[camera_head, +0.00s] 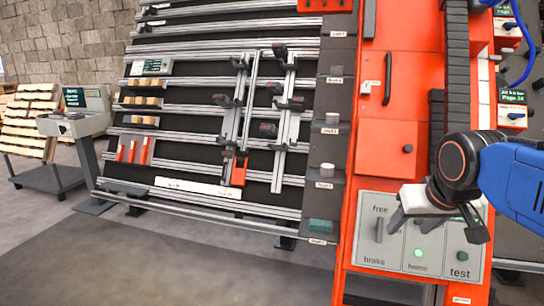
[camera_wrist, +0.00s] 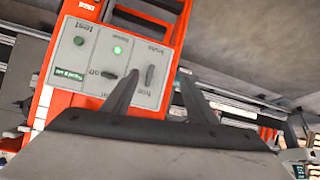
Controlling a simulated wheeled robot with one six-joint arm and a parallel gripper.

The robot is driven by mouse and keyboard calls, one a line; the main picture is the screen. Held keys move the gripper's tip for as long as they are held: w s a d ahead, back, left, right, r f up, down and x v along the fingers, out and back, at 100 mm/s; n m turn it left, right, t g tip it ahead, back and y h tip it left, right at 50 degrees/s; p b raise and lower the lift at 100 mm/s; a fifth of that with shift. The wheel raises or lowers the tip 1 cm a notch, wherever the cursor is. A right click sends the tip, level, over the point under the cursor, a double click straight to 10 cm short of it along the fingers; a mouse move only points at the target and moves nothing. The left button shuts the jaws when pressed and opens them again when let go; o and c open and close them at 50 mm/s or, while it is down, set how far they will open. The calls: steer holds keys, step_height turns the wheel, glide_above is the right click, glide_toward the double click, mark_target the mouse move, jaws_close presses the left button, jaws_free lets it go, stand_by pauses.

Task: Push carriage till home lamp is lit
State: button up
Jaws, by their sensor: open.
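The grey control panel (camera_head: 400,262) on the red cabinet has a lamp above the word "home". This home lamp (camera_head: 418,253) glows green; it is also lit in the wrist view (camera_wrist: 117,50). A dark selector lever (camera_head: 379,230) stands upright between "free" and "brake"; which one it is set to I cannot tell. My gripper (camera_head: 436,228) is open and empty in front of the panel. In the wrist view its fingers (camera_wrist: 158,74) appear on either side of the lever (camera_wrist: 150,76), with contact unclear. The upright rail frame (camera_head: 250,110) on the rack may be the carriage; no label confirms it.
A green "test" button (camera_head: 463,256) is at the panel's right. A red door with a dark handle (camera_head: 388,80) is above. The rack's horizontal rails (camera_head: 175,108) hold wood blocks and clamps. A grey console (camera_head: 75,122) and stacked pallets (camera_head: 28,122) stand left. The floor (camera_head: 150,265) in front is clear.

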steer(key=s+a+f+g, duration=0.1)
steer(key=s+a+f, duration=0.1)
steer(key=s+f, duration=1)
steer(key=shift+s+f+n+g+y, duration=0.3)
steer(key=shift+f+n+g, duration=0.1)
steer(key=shift+f, duration=0.05)
stand_by(1.1)
